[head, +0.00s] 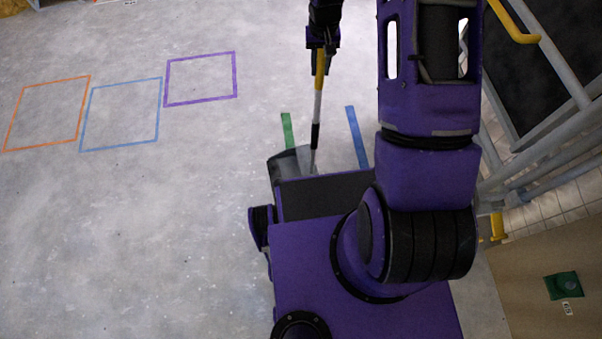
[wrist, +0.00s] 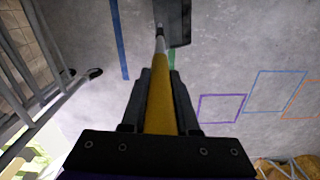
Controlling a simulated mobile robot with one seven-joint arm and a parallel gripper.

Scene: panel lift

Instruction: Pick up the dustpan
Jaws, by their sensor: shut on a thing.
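The dustpan (head: 290,166) has a grey pan and a long handle with a yellow grip, a white section and a black lower part. In the head view its pan is by the front edge of my purple base, which hides part of it. My gripper (head: 320,70) is shut on the yellow grip at the top of the handle. In the wrist view the yellow handle (wrist: 159,100) runs between the two fingers of my gripper (wrist: 160,100), and the dark pan (wrist: 178,25) shows at the top. I cannot tell whether the pan touches the floor.
A green strip (head: 287,130) and a blue strip (head: 356,137) mark the floor near the pan. Orange (head: 47,113), blue (head: 121,115) and purple (head: 201,78) outlined squares lie on clear floor at left. Grey metal railings (head: 545,135) stand close on the right.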

